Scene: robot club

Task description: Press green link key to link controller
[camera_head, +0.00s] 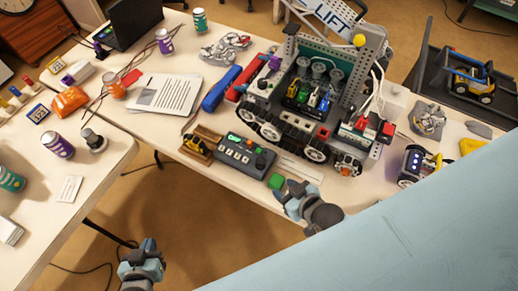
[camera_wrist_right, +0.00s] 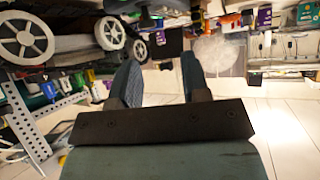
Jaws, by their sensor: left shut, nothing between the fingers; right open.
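The grey controller (camera_head: 244,156) lies near the table's front edge, with a small lit green display and rows of buttons. My right gripper (camera_head: 283,193) is just right of and in front of this green piece, with a gap hard to judge. Its two fingers stand apart and empty in the right wrist view (camera_wrist_right: 160,75). My left gripper (camera_head: 151,243) is shut and empty, low over the floor gap before the table.
A large wheeled robot (camera_head: 312,95) with a grey perforated frame stands behind the controller. A wooden tray (camera_head: 203,145) touches the controller's left side. Papers (camera_head: 165,95) and a blue tool (camera_head: 221,88) lie further left. A second table (camera_head: 100,165) stands at left.

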